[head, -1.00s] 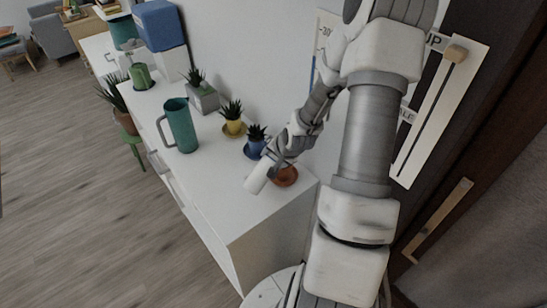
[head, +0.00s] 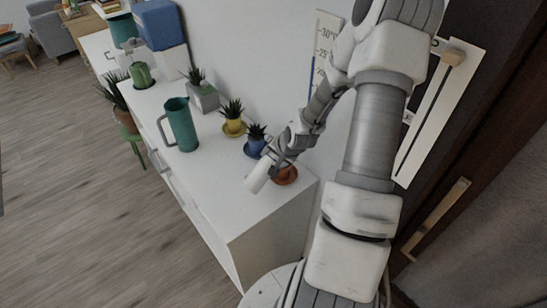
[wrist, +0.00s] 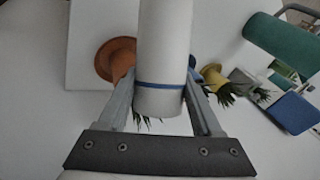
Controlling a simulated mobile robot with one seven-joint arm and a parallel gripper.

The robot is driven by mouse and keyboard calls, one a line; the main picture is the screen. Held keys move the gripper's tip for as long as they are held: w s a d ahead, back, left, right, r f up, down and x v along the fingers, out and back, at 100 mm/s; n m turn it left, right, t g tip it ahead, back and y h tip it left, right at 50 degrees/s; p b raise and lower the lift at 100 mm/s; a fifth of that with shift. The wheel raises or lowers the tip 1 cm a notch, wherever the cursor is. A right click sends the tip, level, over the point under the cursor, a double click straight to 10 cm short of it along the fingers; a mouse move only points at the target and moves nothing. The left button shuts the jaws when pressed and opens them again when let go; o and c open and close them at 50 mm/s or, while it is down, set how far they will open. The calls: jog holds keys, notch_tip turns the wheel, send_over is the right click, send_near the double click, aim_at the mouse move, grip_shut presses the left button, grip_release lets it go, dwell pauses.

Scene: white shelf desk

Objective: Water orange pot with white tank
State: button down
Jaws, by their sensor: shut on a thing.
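My gripper (head: 281,152) is shut on the white tank (head: 262,172), a plain white cylinder. In the wrist view the tank (wrist: 164,45) lies between the two fingers and has a blue ring near its lower end. In the head view the tank slants and its far end points down to the left, above the white desk top. The orange pot (head: 288,175) stands near the desk's front corner, just right of the tank and partly hidden by my gripper. In the wrist view the orange pot (wrist: 112,62) shows left of the tank. No water is visible.
A blue pot (head: 252,149) and a yellow pot (head: 234,128) with plants stand close behind the gripper. A tall green pitcher (head: 181,127) stands farther left. A grey planter (head: 206,99) is at the wall. The desk top (head: 215,190) is clear at the front left.

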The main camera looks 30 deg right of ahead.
jog(key=shift+d+f+m+y+p, duration=0.15)
jog(key=shift+y+p, duration=0.35)
jog(key=shift+p, duration=0.7)
jog(key=shift+a+m+y+p, duration=0.15)
jog(key=shift+y+p, duration=0.35)
jog(key=shift+p, duration=0.65)
dwell(1.2)
jog(key=shift+d, duration=0.2)
